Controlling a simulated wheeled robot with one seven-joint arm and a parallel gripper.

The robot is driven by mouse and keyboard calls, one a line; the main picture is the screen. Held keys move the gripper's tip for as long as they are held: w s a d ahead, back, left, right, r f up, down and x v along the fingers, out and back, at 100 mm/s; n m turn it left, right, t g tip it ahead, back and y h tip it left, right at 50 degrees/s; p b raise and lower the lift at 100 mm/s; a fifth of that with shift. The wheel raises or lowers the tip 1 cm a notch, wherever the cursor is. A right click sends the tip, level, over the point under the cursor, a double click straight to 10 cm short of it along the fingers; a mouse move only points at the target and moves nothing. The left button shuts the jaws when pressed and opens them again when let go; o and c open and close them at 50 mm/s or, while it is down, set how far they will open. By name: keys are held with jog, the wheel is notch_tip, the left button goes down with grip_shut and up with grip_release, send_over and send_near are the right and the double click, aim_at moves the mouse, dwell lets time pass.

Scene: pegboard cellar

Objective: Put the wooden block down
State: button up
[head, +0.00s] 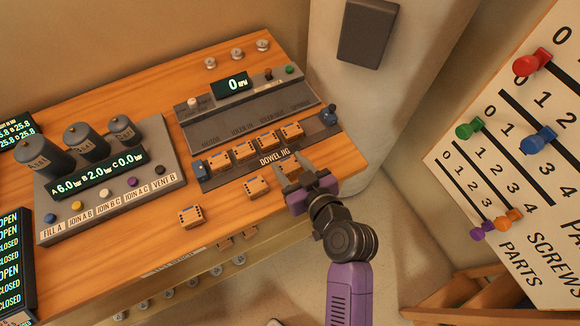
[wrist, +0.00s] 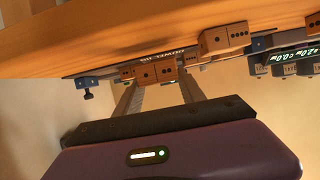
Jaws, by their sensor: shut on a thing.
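My gripper (head: 291,178) is at the right front part of the wooden bench, just in front of the dowel jig. It is shut on a small wooden block (head: 288,166) with dark holes. In the wrist view the held block (wrist: 155,73) shows between the fingertips. I cannot tell whether it touches the bench. The dowel jig (head: 235,176) is a dark tray with several similar blocks in a row, one of them a block (head: 292,130) at its right end. Another loose block (head: 257,187) lies just left of my gripper, and one more block (head: 190,216) lies farther left.
A grey console (head: 110,195) with dark cylinders and buttons stands on the left of the bench (head: 120,256). A grey unit with a display (head: 235,84) stands behind the jig. A pegboard panel (head: 520,150) stands at right. Bare wood lies between console and loose blocks.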

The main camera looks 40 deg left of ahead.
jog(key=shift+f, duration=0.95)
jog(key=shift+f+b, duration=0.25)
jog(key=shift+b, duration=0.1)
jog(key=o, duration=1.3)
jog(key=shift+r+p, duration=0.15)
jog(key=shift+p, duration=0.15)
jog(key=shift+d, duration=0.2)
jog(key=b+v, duration=0.2)
jog(key=v, duration=0.5)
jog(key=shift+d, duration=0.25)
